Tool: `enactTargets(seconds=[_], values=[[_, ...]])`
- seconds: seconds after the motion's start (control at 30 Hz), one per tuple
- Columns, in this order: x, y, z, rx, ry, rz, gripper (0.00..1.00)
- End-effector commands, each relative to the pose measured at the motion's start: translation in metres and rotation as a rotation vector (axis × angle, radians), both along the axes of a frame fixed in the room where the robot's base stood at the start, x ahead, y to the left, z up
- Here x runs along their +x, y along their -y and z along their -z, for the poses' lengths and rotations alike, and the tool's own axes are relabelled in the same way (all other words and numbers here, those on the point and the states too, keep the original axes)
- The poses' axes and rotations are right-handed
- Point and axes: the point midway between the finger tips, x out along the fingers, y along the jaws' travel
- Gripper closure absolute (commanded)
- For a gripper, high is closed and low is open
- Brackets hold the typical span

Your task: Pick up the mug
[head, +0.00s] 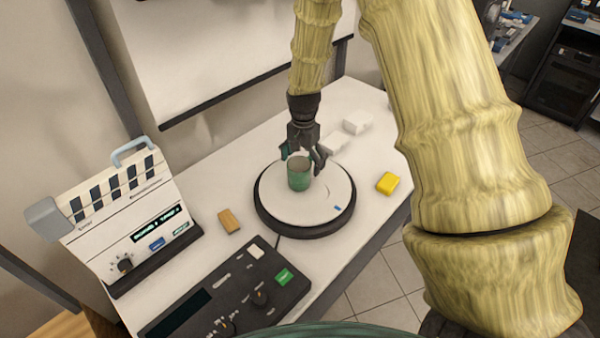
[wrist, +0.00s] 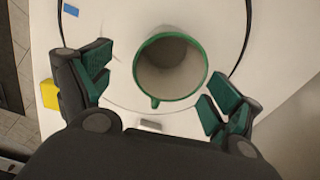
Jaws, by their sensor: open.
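The green mug (head: 298,174) stands upright on a round white turntable (head: 272,199) with a dark base. In the wrist view I look down into the mug (wrist: 170,68); its inside is pale and looks empty, its rim is green, and a small green tab, perhaps its handle, points toward my gripper. My gripper (wrist: 164,88) is open, with green-padded fingers at the left and right of the mug and apart from it. In the head view my gripper (head: 303,158) is just above and behind the mug, with its fingers partly hidden.
A yellow block (head: 388,183) lies right of the turntable and a tan block (head: 229,221) left of it. White blocks (head: 356,122) lie behind. A clapperboard-like device (head: 130,215) stands left, and a dark control panel (head: 225,300) is in front. Bare white table lies between them.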

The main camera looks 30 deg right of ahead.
Motion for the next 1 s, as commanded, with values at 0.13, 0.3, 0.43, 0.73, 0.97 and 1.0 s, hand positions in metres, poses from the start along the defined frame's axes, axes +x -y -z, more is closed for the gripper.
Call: enactTargets(seconds=[0.13, 0.3, 0.43, 0.73, 0.97, 1.0], values=[[0.001, -0.001, 0.007, 0.0, 0.001, -0.001, 0.09], [0.002, -0.003, 0.012, 0.001, 0.0, -0.003, 0.09], [0.004, -0.004, 0.022, 0.001, -0.002, -0.003, 0.09], [0.008, -0.006, 0.049, 0.0, 0.0, -0.003, 0.09], [0.008, -0.006, 0.06, 0.0, 0.001, -0.003, 0.09], [0.008, -0.006, 0.06, 0.0, 0.002, -0.003, 0.09]])
